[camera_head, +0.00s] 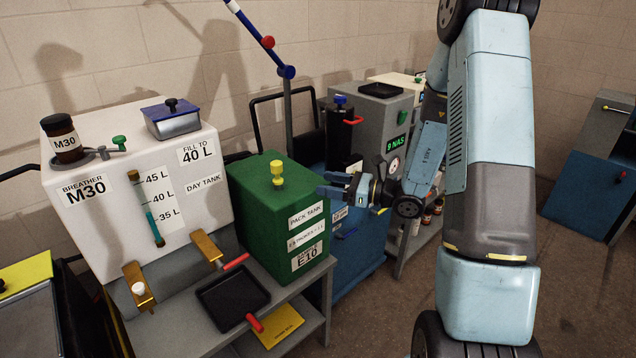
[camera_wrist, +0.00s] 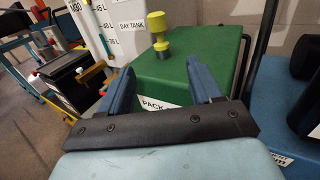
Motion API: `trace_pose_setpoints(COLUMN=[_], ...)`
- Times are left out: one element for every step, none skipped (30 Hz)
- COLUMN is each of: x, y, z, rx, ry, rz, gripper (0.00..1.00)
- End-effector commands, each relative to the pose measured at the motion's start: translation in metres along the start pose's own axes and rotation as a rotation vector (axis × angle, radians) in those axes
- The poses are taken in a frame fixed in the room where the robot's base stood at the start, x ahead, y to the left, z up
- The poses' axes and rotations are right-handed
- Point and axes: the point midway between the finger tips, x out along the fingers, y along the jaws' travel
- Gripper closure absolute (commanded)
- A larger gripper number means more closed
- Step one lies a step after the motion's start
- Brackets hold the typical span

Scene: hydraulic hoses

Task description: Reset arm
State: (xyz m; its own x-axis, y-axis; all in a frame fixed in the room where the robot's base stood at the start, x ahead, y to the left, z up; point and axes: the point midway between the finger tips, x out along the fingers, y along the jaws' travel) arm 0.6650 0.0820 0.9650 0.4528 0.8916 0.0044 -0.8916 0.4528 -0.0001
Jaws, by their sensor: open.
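My gripper (camera_head: 332,187) is open and empty in the head view, held in the air just right of the green pack tank. Its two blue fingers also show in the wrist view (camera_wrist: 163,92), spread apart with the tank beyond them. The green pack tank (camera_head: 252,212) has a yellow knobbed cap on top (camera_head: 277,172) and white labels on its front. The tank top (camera_wrist: 190,75) and yellow cap (camera_wrist: 158,35) show in the wrist view, with nothing between the fingers. My arm stands at the right of the head view.
The white day tank (camera_head: 110,225) carries a brown M30 breather (camera_head: 62,138) and a metal box with a blue lid (camera_head: 170,118). A black tray (camera_head: 232,297) lies on the grey bench. A grey unit (camera_head: 372,125) stands behind my gripper. Open floor (camera_head: 580,290) lies at right.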

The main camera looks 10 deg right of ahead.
Motion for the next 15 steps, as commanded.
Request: trace_pose_setpoints(x=[-0.0023, -0.0032, -0.0039, -0.0042, -0.0044, -0.0044, -0.0044, -0.0043, -0.0043, -0.0042, -0.0042, -0.0042, -0.004, -0.0037, -0.0031], y=[0.0, 0.0001, 0.0001, 0.0002, 0.0002, 0.0002, 0.0003, 0.0003, 0.0002, 0.0002, 0.0002, 0.0003, 0.0007, 0.0016, 0.0038], z=[0.0, 0.0, 0.0, 0.0, 0.0, 0.0, 0.0, 0.0, -0.0001, -0.0001, -0.0001, 0.0001, 0.0005, 0.0015, 0.0037], rx=[0.0, 0.0, 0.0, 0.0, 0.0, 0.0, 0.001, 0.001, 0.001, 0.001, 0.001, 0.0, -0.001, -0.005, -0.013], ry=[0.0, 0.0, 0.0, 0.0, 0.0, 0.0, 0.0, 0.0, 0.0, 0.0, 0.0, 0.0, 0.001, 0.002, 0.006], rz=[-0.001, -0.001, 0.0, 0.0, 0.0, 0.0, 0.0, 0.0, 0.0, 0.0, 0.0, 0.0, 0.002, 0.006, 0.016], gripper=[0.36, 0.36, 0.36, 0.36, 0.36, 0.36, 0.36, 0.36, 0.36, 0.36, 0.36, 0.36, 0.36, 0.36, 0.36])
